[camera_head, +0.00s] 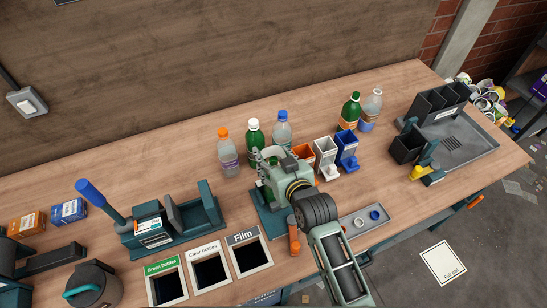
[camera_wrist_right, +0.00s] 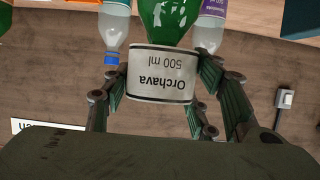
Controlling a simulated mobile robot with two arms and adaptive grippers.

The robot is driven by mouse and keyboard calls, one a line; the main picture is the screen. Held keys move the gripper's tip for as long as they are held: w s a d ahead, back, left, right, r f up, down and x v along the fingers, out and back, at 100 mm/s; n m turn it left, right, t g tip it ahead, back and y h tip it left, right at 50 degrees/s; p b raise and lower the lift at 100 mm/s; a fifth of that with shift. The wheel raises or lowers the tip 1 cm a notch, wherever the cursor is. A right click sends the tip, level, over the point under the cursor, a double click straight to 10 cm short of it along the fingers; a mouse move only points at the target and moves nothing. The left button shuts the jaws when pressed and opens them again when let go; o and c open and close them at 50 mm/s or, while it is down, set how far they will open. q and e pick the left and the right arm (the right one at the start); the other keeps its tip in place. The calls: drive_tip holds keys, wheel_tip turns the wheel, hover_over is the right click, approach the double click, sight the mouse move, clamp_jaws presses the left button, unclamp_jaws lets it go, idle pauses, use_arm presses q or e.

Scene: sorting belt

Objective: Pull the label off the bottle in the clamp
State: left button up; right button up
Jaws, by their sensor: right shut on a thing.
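The green bottle (camera_wrist_right: 165,16) stands in the clamp (camera_head: 268,224); in the head view my right gripper (camera_head: 268,165) and wrist hide most of it. In the right wrist view, which is upside down, a white label band (camera_wrist_right: 163,78) reads "Orchava 500 ml". My right gripper (camera_wrist_right: 163,92) is shut on the label, a finger at each side. The label sits at the bottle's narrowing top end and hides the neck and cap. I cannot tell whether it still touches the bottle. My left gripper is not in view.
Bottles with orange (camera_head: 228,155), white (camera_head: 254,142) and blue (camera_head: 282,130) caps stand close behind. Small orange, white and blue bins (camera_head: 347,150) are to the right. A shallow tray (camera_head: 360,222) and the Film opening (camera_head: 250,257) lie near the front edge.

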drive_tip(key=shift+r, duration=2.55)
